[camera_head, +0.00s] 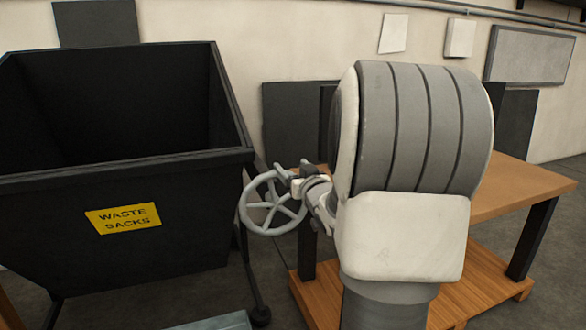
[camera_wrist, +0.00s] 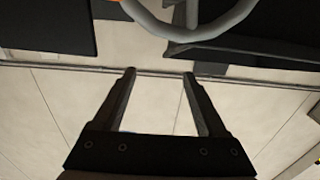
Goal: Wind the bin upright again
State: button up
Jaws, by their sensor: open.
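The black bin (camera_head: 60,225) with a yellow "WASTE SACKS" label stands at the left of the head view. Its open top shows a dark inside; I cannot tell its exact tilt. A grey spoked handwheel (camera_head: 245,212) is at the bin's right side. My gripper (camera_head: 284,176) is at the wheel's upper right in the head view, partly hidden by my arm. In the wrist view my gripper (camera_wrist: 159,73) has its two fingers apart with nothing between them. The wheel's rim (camera_wrist: 190,36) and a spoke show above the fingertips, apart from them.
A wooden table (camera_head: 520,190) with dark legs and a low wooden shelf stands behind my arm at the right. Dark panels (camera_head: 290,125) lean at the pale wall. Some floor shows below the wheel.

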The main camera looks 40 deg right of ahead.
dwell(0.5)
jog(key=v, duration=1.2)
